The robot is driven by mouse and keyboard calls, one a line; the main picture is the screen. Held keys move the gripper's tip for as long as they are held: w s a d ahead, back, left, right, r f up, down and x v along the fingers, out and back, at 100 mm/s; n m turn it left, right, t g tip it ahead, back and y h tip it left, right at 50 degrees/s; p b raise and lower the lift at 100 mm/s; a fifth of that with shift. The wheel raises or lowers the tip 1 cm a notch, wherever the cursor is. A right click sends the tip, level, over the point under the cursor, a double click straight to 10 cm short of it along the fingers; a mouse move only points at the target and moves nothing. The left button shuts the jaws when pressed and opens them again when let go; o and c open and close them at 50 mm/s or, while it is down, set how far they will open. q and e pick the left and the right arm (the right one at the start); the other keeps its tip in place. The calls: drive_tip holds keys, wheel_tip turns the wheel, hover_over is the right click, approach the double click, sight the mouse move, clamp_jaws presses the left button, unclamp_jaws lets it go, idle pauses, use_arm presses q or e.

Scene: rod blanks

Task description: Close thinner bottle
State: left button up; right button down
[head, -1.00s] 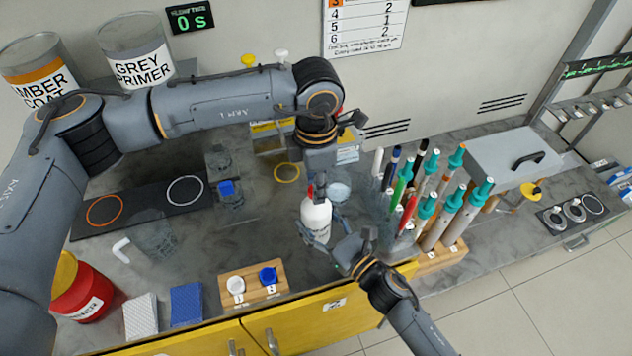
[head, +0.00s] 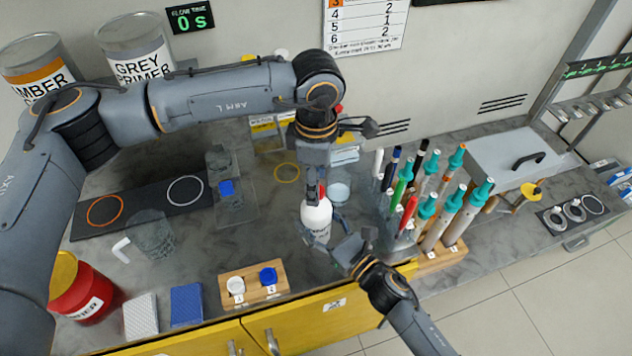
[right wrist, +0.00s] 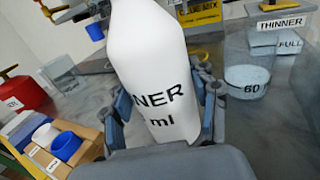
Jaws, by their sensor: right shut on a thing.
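The white thinner bottle (head: 316,222) stands upright at the middle of the bench. It also shows in the right wrist view (right wrist: 155,75), with its lettering partly visible and its top cut off. My right gripper (head: 327,236) is shut around the bottle's body, its fingers on both sides (right wrist: 165,112). My left gripper (head: 316,190) points down right at the bottle's top. A bit of the red cap (head: 322,189) shows beside its fingers. The fingers hide most of the cap and neck, so I cannot tell whether they grip it or how the cap sits.
A wooden block (head: 253,286) with a white and a blue cap lies front left. A clear beaker (head: 339,194) stands just behind the bottle. A rack of several pens and tubes (head: 440,262) is close on the right. A red can (head: 85,290) stands far left.

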use_arm(q)
wheel_tip(320, 180, up, 11)
idle(0.3)
drive_tip(key=shift+f, duration=0.1)
use_arm(e)
drive_tip(key=shift+c, duration=1.5)
unclamp_jaws()
drive_tip(key=v, duration=1.2)
drive_tip(key=shift+d, duration=0.1)
